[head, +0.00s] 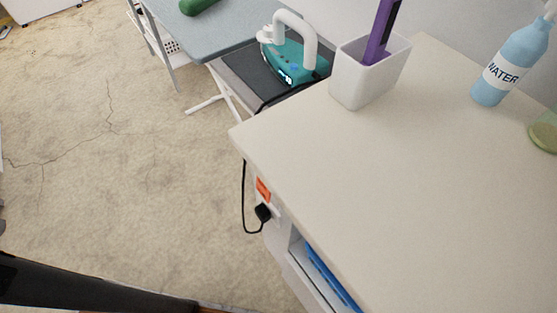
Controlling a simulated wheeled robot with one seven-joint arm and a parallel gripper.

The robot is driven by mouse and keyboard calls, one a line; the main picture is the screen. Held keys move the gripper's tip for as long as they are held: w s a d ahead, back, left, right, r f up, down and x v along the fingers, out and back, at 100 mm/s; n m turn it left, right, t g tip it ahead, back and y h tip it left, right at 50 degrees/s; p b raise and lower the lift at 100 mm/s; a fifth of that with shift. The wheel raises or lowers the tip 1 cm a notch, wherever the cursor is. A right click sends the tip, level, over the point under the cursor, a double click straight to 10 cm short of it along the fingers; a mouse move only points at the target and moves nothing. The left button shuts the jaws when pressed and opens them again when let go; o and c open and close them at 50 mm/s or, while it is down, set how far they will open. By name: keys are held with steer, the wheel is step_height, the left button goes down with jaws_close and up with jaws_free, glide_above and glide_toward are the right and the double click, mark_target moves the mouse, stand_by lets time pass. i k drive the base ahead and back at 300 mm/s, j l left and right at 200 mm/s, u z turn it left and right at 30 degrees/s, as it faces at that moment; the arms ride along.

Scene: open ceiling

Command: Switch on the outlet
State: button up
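The outlet (276,213) shows as a small pale piece on the side of the white cabinet, below the tabletop's left edge. A black plug (263,212) sits at it, and a black cord (243,195) loops up from the plug along the cabinet side. An orange piece (263,189) is just above the plug; whether it is a switch or a label I cannot tell. The outlet's face is seen at a steep angle, so its on or off state is not readable. My gripper is not in view.
The pale tabletop (400,190) overhangs the outlet. It holds a white cup (362,85) with a purple object, and a blue water bottle (500,75). A teal iron-like device (292,65) stands behind. Open floor (120,180) lies left of the cabinet.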

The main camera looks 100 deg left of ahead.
mark_target(263, 190)
steer(key=u, duration=1.85)
